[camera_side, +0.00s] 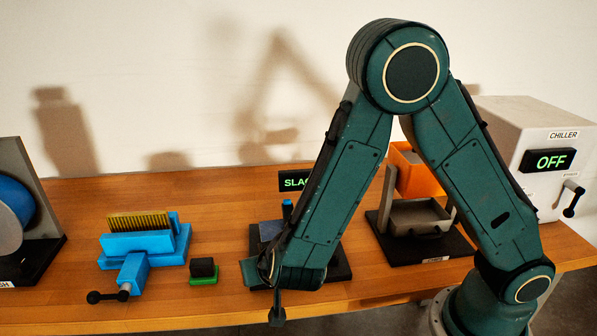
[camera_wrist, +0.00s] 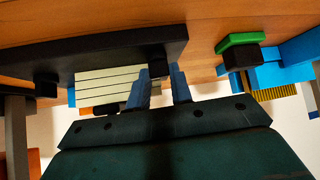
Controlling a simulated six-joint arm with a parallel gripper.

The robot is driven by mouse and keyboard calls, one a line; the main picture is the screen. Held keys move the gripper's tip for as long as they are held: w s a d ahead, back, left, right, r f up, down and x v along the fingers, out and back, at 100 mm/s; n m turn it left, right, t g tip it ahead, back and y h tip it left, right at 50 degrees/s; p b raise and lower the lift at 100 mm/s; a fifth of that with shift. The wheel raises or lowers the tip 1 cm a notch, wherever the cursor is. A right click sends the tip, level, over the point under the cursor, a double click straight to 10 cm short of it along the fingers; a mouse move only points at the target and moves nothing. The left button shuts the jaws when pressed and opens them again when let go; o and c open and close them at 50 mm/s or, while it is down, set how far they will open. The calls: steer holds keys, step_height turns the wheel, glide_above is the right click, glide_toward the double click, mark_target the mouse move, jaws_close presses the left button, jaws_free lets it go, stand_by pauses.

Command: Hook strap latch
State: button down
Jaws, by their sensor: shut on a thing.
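The strap latch station has a black base (camera_side: 338,262) on the bench in the side view, with a display reading "SLA…" (camera_side: 293,182), its end hidden by my arm. A blue-topped post (camera_side: 287,208) and a grey block stand on it. In the wrist view, the station's dark base (camera_wrist: 110,52) spans the top, with a pale striped panel (camera_wrist: 105,88) below it. My gripper (camera_wrist: 160,82) is at this station, its blue-grey fingers close around a small dark part (camera_wrist: 157,62). The fingers hide much of the grip. In the side view my arm covers the contact.
A blue vise (camera_side: 140,250) and a black block on a green base (camera_side: 203,270) stand left of the station. A reel (camera_side: 12,215) is at the far left. A grey tray (camera_side: 415,217), an orange box (camera_side: 413,172) and a chiller reading OFF (camera_side: 530,125) are right.

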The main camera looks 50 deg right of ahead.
steer(key=shift+a+m+g+h, duration=0.1)
steer(key=shift+m+g+h, duration=0.65)
steer(key=shift+m, duration=0.65)
steer(key=c, duration=1.5)
jaws_free()
steer(key=v, duration=1.3)
steer(key=shift+s+a+r, duration=0.15)
steer(key=shift+s+a, duration=0.05)
steer(key=shift+a, duration=0.1)
